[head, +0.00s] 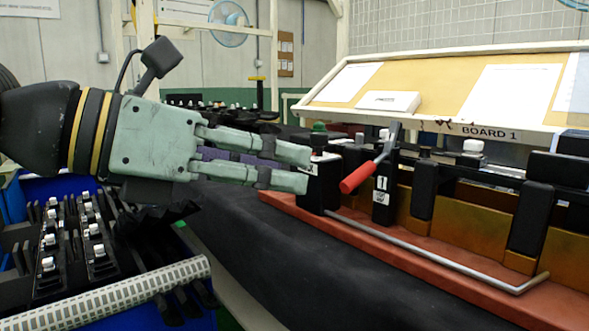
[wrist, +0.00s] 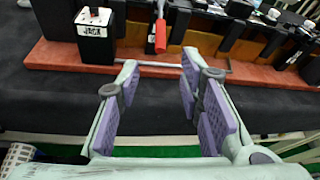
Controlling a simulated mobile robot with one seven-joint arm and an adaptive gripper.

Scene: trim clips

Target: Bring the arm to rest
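My gripper (head: 305,168) reaches in from the left in the head view, in front of the red-based fixture (head: 400,255). In the wrist view my gripper (wrist: 158,68) has its two purple-padded fingers apart with nothing between them. Its tips point toward the fixture's front edge. A lever with a red handle (head: 357,178) stands on the fixture just right of the fingertips in the head view; its red handle also shows in the wrist view (wrist: 160,38), beyond the fingertips. A black block (head: 319,190) sits partly behind the fingertips in the head view.
A sloped board marked BOARD 1 (head: 487,131) stands behind the fixture. A thin metal rod (head: 430,252) runs along the fixture's front. Blue bins with black racks of white-topped clips (head: 95,245) lie below my gripper at left. A dark cloth (head: 270,260) covers the front.

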